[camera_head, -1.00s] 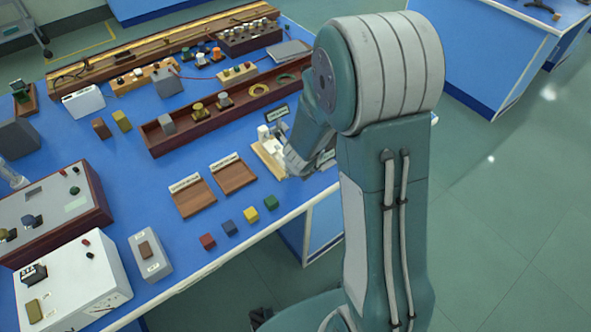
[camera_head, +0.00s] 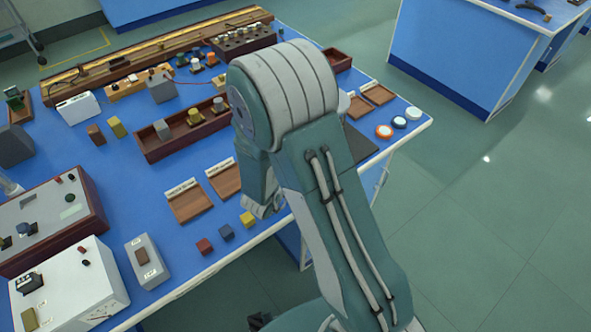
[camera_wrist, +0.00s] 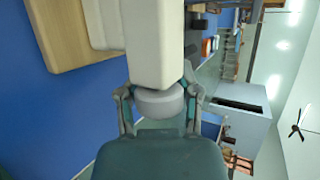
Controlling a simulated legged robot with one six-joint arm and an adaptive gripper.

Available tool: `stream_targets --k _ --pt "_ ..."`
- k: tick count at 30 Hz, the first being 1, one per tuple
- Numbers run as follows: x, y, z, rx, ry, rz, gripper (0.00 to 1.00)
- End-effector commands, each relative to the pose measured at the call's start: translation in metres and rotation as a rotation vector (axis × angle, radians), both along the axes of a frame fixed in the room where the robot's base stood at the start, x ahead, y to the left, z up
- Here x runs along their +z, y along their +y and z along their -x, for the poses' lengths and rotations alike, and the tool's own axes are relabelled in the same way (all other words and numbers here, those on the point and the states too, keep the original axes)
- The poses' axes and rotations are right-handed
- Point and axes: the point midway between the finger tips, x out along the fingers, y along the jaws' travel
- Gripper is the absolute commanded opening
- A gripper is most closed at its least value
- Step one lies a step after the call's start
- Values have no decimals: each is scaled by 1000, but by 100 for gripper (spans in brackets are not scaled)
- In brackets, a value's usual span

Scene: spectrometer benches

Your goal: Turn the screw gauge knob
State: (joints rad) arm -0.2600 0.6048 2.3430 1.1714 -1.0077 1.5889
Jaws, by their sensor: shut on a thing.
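The screw gauge shows large in the wrist view as a white body (camera_wrist: 135,40) on a light wooden base (camera_wrist: 68,40). Its rounded grey knob (camera_wrist: 160,103) sits at the near end of the white body. My gripper (camera_wrist: 157,93) is shut on the knob, with one finger on each side of it. In the head view, my gripper (camera_head: 262,207) is near the front edge of the blue bench, and my arm hides the screw gauge.
Two brown trays (camera_head: 188,203) lie left of my arm. A red cube (camera_head: 204,246), a blue cube (camera_head: 226,232) and a yellow cube (camera_head: 247,218) sit near the bench edge. A long wooden box (camera_head: 180,137) stands behind. Round discs (camera_head: 384,131) lie to the right.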

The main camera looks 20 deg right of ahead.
Motion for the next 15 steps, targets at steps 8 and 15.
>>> stream_targets --k 8,15 --pt "1 0 0 6 -64 219 0" --pt "3 -1 0 6 -105 350 0"
